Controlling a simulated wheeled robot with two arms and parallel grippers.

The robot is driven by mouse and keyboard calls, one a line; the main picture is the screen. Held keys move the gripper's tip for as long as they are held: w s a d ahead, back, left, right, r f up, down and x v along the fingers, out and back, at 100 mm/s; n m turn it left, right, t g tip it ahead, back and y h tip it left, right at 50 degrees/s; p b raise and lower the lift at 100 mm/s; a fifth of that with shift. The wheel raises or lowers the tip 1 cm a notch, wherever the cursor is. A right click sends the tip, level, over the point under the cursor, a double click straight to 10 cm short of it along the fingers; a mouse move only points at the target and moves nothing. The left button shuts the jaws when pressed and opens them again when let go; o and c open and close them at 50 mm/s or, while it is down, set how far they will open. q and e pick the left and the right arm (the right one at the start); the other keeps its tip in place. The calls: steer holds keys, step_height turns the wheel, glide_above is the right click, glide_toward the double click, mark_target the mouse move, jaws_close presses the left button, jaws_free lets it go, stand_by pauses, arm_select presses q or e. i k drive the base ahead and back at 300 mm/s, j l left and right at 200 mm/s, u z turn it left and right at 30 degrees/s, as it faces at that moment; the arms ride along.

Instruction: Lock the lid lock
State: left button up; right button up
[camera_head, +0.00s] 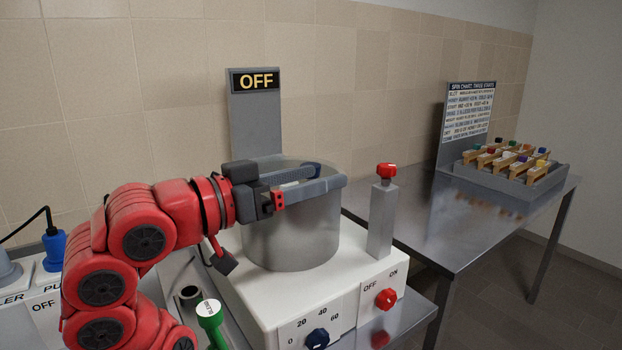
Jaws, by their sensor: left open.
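A white machine (270,309) carries a grey metal drum (290,240) with a pale, see-through-looking lid (290,162) on top. A grey post (382,220) stands on the machine right of the drum, with a red knob (386,170) on its top; I take it for the lid lock, but no label shows.
An "OFF" display (255,80) stands behind the drum. The front has a blue dial (317,338) and a red OFF/ON knob (385,299). A steel table (450,225) with a sample rack (527,190) is right.

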mark_target(386, 171)
steer(key=k, duration=1)
